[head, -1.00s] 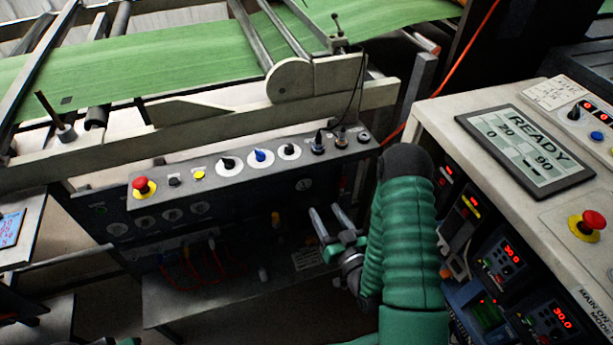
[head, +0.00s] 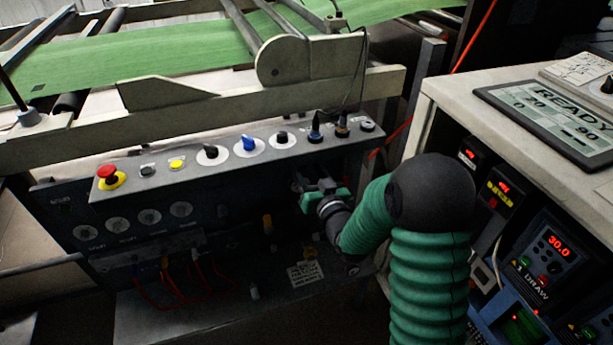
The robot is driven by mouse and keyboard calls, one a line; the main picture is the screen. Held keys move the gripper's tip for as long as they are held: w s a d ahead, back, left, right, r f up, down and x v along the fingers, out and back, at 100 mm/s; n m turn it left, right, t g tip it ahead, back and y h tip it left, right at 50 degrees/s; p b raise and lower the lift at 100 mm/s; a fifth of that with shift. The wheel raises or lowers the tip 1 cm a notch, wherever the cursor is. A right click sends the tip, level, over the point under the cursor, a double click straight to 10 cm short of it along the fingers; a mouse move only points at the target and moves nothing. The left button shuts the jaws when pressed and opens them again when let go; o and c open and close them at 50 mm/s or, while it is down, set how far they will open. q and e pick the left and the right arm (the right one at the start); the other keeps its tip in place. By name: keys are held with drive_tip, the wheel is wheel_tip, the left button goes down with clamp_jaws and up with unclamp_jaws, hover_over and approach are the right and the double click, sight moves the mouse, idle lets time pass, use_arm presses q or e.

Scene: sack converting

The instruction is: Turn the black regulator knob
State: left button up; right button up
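My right gripper (head: 310,184) is at the dark front face of the control box (head: 235,205), below the right part of its sloped top. Its fingers are small and dark against the panel, and I cannot tell whether they are apart or closed on something. No regulator knob shows clearly there; the gripper covers that spot. On the sloped top, black knobs on white discs stand at the left (head: 210,153) and right (head: 281,138) of a blue knob (head: 249,144). I cannot tell whether either is the regulator. My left gripper is out of view.
A red mushroom button (head: 108,172) and a yellow button (head: 177,164) sit left on the sloped top. Round gauges (head: 149,217) and looped red cables (head: 172,285) are below. A cabinet (head: 440,85) with lit displays stands close to my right arm.

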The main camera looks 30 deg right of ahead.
drive_tip(key=shift+w+r, duration=0.1)
drive_tip(key=shift+w, duration=0.2)
clamp_jaws()
drive_tip(key=shift+n, duration=0.5)
unclamp_jaws()
